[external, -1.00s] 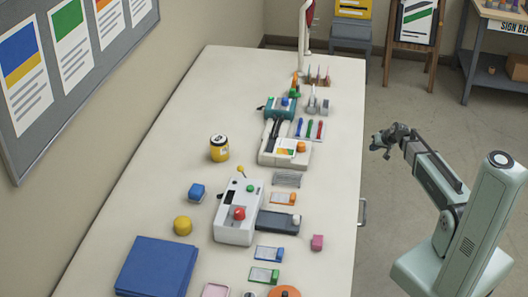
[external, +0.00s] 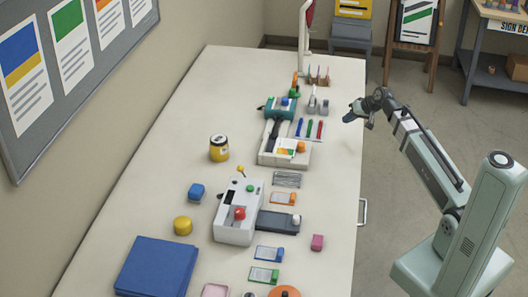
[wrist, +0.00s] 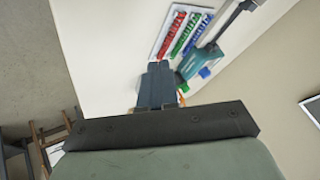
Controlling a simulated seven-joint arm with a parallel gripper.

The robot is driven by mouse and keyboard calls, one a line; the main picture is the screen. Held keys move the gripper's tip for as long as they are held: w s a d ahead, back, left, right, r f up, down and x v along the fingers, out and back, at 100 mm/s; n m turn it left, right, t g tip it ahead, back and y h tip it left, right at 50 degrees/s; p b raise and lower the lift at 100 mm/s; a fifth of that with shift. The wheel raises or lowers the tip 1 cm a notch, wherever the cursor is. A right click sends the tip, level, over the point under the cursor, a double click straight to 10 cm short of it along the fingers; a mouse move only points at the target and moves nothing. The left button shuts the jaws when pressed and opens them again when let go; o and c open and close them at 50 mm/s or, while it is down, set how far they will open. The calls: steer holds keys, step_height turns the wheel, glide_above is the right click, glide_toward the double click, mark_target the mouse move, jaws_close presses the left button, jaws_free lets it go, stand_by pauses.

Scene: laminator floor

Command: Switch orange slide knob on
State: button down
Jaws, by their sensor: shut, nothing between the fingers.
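A small orange-and-white slide plate with an orange knob (external: 292,199) at its right end lies near the middle of the table in the external view. My gripper (external: 350,115) is shut and empty, raised near the table's right edge, to the right of the laminator and apart from everything. Its closed dark fingers show in the wrist view (wrist: 160,70). The wrist view does not clearly show either knob; an orange sliver beside the fingers is too hidden to identify.
A white box with a red knob (external: 239,214) stands nearer. The table's right edge is mostly clear.

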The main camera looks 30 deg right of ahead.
mark_target(301, 147)
steer(key=s+a+r, duration=0.1)
steer(key=s+a, duration=0.1)
steer(key=a, duration=0.3)
steer(key=s+a+r+n+g+y, duration=0.1)
steer(key=s+a+r, duration=0.1)
steer(key=a, duration=0.3)
steer(key=shift+s+g, duration=0.3)
steer(key=shift+s, duration=0.25)
steer(key=x, duration=1)
steer(key=shift+a, duration=0.1)
steer(key=a, duration=0.1)
steer(key=w+a, duration=0.1)
steer(key=shift+a, duration=0.35)
steer(key=shift+w+a, duration=0.1)
steer(key=shift+a, duration=0.45)
